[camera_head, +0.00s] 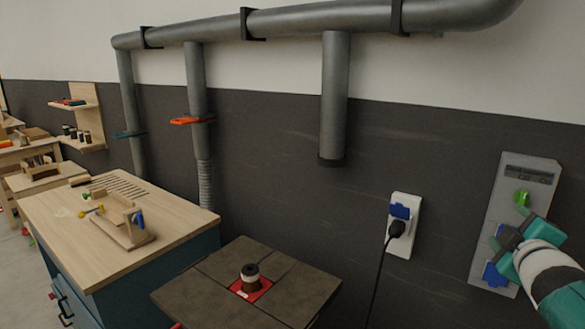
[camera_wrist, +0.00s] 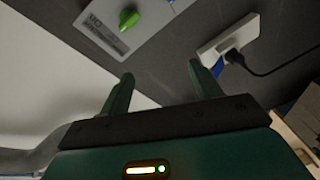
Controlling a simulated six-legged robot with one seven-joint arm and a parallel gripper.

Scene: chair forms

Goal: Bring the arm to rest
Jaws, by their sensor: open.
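My gripper (camera_head: 509,236) is at the right of the head view, at the end of my white and teal arm. It is raised in front of the grey wall panel (camera_head: 515,180). In the wrist view my gripper (camera_wrist: 159,72) shows two teal fingers spread apart with nothing between them. The panel's green knob (camera_head: 522,198) also shows in the wrist view (camera_wrist: 129,19), beyond the fingertips. The fingers look apart from the knob. My gripper and arm hide part of the panel's lower half in the head view.
A white wall socket (camera_head: 401,242) with a black plug (camera_head: 396,229) and hanging cable is left of the panel. A dark-topped table (camera_head: 200,290) with a red insert stands lower centre. A wooden workbench (camera_head: 150,250) stands at the left. Grey pipes (camera_head: 290,20) run along the wall above.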

